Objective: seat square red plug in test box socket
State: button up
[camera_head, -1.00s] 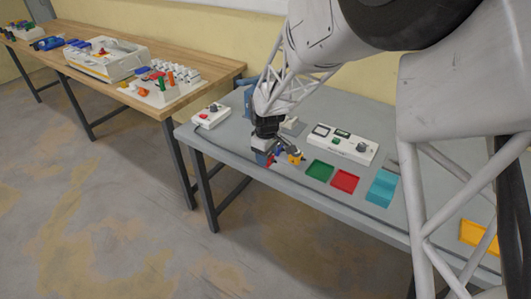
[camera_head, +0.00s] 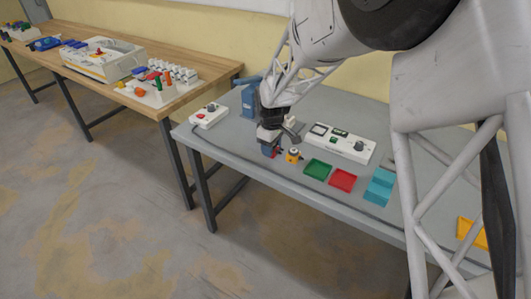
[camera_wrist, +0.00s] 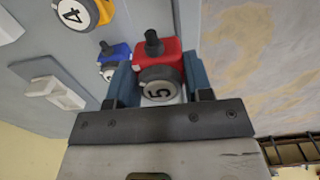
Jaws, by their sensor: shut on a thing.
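The square red plug (camera_wrist: 168,58) has a dark stem and a grey round part marked 5. In the wrist view it sits between the blue fingers of my gripper (camera_wrist: 158,85), which is shut on it. In the head view my gripper (camera_head: 270,150) is low over the grey table's front left part, and the plug is mostly hidden. A white box with two meters and a knob (camera_head: 340,143) stands to the right of my gripper; I cannot tell whether it is the test box. No socket shows clearly.
A yellow plug marked 4 (camera_wrist: 82,14) and a blue plug (camera_wrist: 113,58) are close beside the red one. Green (camera_head: 317,169), red (camera_head: 342,180) and teal (camera_head: 379,187) trays lie to the right. A small white box (camera_head: 208,116) stands left. The table's front edge is near.

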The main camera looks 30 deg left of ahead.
jog(key=w+d+r, duration=0.2)
jog(key=w, duration=1)
send_near(319, 131)
jog(key=shift+f, duration=0.2)
jog(key=shift+f, duration=2.7)
jog(key=shift+f, duration=0.1)
jog(key=o, duration=1.5)
jog(key=shift+r, duration=3.45)
